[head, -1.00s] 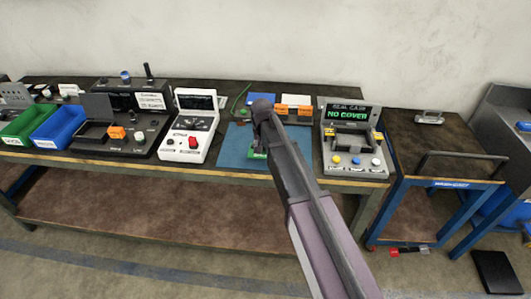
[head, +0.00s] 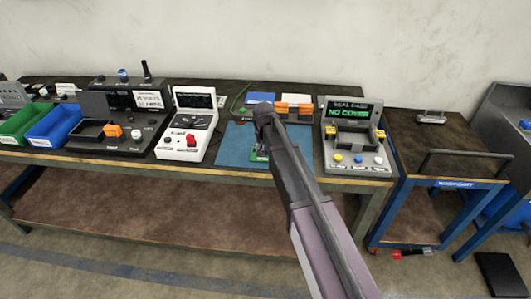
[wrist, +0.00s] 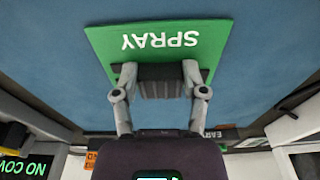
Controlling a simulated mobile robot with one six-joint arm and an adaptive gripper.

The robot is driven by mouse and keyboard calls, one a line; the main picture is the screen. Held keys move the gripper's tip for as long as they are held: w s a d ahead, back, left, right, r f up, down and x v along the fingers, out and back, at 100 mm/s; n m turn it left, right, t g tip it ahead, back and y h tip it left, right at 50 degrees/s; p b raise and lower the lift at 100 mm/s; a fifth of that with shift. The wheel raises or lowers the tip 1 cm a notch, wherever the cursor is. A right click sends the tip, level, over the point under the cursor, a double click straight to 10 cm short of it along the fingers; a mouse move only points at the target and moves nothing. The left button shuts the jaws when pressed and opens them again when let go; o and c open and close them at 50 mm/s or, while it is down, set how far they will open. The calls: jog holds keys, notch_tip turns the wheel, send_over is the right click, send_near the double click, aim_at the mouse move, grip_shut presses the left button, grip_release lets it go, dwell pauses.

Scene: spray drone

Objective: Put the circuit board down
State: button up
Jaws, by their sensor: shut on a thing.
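The circuit board is a green plate marked "SPRAY" with a dark block on it. In the wrist view the board (wrist: 215,50) shows at the top middle, over the blue mat (wrist: 50,65). My gripper (wrist: 158,80) is shut on the board's dark block, one finger on each side. In the head view only a small green part of the board (head: 258,155) shows below my arm, over the blue mat (head: 236,150). My arm hides most of the board and the gripper there. I cannot tell whether the board touches the mat.
A grey seal station (head: 352,150) reading "NO COVER" stands right of the mat. A white tester (head: 188,135) with a red button stands left of it. Orange blocks (head: 292,109) are behind the mat. Blue and green bins (head: 55,128) are far left. The mat's left part is clear.

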aim_at(265, 157)
jog(key=shift+f, duration=0.2)
jog(key=o, duration=1.2)
jog(key=shift+r, duration=0.25)
jog(key=r+p, duration=0.4)
jog(key=s+r+p, duration=0.1)
jog(key=r+p, duration=0.7)
jog(key=shift+s, duration=0.2)
jog(key=shift+f, duration=0.1)
dwell(0.4)
jog(key=shift+g, duration=0.7)
jog(key=s+d, duration=1.4)
jog(key=d, duration=0.1)
jog(key=s+d, duration=0.7)
jog(key=shift+s+d, duration=0.2)
jog(key=shift+d, duration=0.15)
